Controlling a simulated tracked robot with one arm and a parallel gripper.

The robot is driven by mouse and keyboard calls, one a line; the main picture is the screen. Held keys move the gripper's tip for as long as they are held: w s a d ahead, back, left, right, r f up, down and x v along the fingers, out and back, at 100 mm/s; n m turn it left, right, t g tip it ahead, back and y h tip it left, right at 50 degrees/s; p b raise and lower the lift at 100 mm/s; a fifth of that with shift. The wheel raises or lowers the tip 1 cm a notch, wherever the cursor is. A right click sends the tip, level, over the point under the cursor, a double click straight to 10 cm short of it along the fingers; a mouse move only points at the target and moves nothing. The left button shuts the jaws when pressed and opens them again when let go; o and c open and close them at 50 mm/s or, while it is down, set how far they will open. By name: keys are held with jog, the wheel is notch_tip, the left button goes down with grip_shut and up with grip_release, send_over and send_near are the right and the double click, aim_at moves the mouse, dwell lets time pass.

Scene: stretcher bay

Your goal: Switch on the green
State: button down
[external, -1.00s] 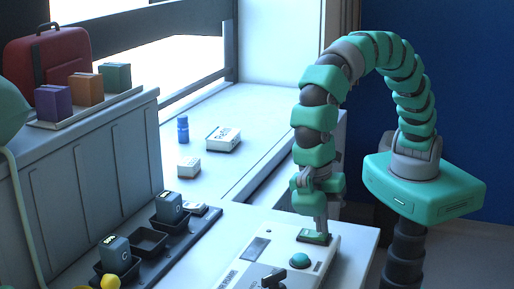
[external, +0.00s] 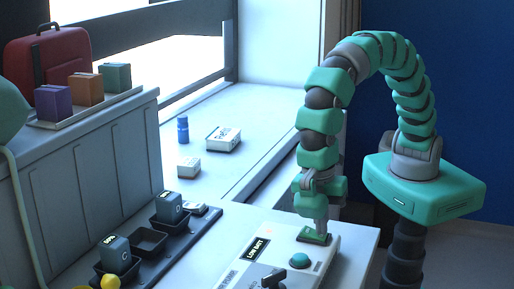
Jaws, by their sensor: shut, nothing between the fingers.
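A white device (external: 285,238) lies on the light table at the front. It has a green switch (external: 311,238) in a dark frame near its far right corner, and a round green-teal button (external: 300,260) nearer the front. Its display (external: 257,249) is lit and reads "LOW BATT". A small reddish light (external: 268,231) glows near the display. My gripper (external: 325,233) is shut and empty, pointing down with its tips at the right end of the green switch. I cannot tell whether the tips touch it; they hide part of it.
A black lever (external: 274,277) stands on the device. To the left, a dark rack (external: 148,260) holds grey battery-like blocks (external: 169,207). White boxes (external: 223,139) and a blue bottle (external: 183,130) stand on the sill behind. A red case (external: 47,66) is at the far left.

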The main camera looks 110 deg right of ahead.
jog(key=shift+w+d+r, duration=0.2)
jog(key=shift+w+d, duration=0.2)
jog(key=shift+w, duration=0.1)
notch_tip(320, 180, up, 14)
jog(key=s+a+p, duration=0.1)
jog(key=shift+s+a+f, duration=0.15)
jog(key=shift+s+a, duration=0.1)
dwell(0.4)
dwell(0.3)
